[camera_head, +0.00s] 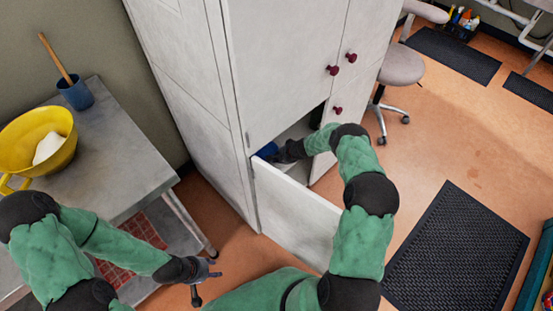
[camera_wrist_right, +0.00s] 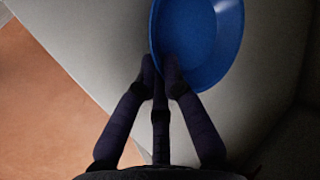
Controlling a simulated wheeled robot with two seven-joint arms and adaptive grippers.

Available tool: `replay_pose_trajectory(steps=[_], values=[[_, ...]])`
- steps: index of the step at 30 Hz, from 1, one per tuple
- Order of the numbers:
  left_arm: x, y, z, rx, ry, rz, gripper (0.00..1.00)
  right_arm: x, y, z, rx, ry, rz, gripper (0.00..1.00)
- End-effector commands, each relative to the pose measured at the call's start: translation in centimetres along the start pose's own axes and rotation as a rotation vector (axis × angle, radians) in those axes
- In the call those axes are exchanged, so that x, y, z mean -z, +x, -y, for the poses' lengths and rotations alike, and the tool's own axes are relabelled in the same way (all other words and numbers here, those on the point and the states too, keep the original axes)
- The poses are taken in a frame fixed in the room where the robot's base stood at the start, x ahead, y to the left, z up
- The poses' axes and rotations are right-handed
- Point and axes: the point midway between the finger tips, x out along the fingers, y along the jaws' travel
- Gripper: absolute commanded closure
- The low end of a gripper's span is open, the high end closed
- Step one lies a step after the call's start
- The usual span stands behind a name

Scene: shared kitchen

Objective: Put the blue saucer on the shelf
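The blue saucer (camera_wrist_right: 200,35) is at the top of the right wrist view, tilted, its lower left edge at my right fingertips. My right gripper (camera_wrist_right: 161,66) is shut on its rim. In the head view, a small part of the saucer (camera_head: 267,150) shows inside the white cabinet's open lower compartment, beside my right gripper (camera_head: 281,153). The shelf surface (camera_head: 297,171) inside is partly hidden by my arm and the open door. The gap below the saucer cannot be told. My left gripper (camera_head: 208,281) is open and empty beside the metal table.
A metal table (camera_head: 115,150) at left holds a yellow bowl (camera_head: 20,145) and a blue mug (camera_head: 76,94). A stool (camera_head: 400,66) stands right of the cabinet.

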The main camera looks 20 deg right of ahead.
Motion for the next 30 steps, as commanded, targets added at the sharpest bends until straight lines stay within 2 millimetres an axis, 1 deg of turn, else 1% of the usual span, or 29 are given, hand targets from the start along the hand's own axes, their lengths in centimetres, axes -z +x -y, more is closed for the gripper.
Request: replay_pose_trajectory(steps=[1,2,11,14,17,20,30], values=[[0.0,0.0,0.0,0.0,0.0,0.0,0.6,0.0,0.0,0.0,0.0,0.0,0.0,0.72],[0.0,0.0,0.0,0.0,0.0,0.0,0.6,0.0,0.0,0.0,0.0,0.0,0.0,0.68],[0.0,0.0,0.0,0.0,0.0,0.0,0.6,0.0,0.0,0.0,0.0,0.0,0.0,0.68],[0.0,-0.1,0.0,0.0,0.0,0.0,0.6,0.0,-0.4,0.1,0.0,0.0,0.0,0.68],[0.0,-0.5,-0.2,0.0,0.0,0.0,0.6,0.1,-1.3,0.2,0.001,0.0,-0.002,0.68],[-0.1,-1.1,-0.4,0.0,0.0,0.0,0.6,0.1,-2.8,0.3,0.0,-0.001,-0.001,0.68],[-0.1,-3.1,-1.1,0.0,0.0,0.0,0.6,0.1,-8.8,0.2,0.0,0.001,-0.002,0.68]])
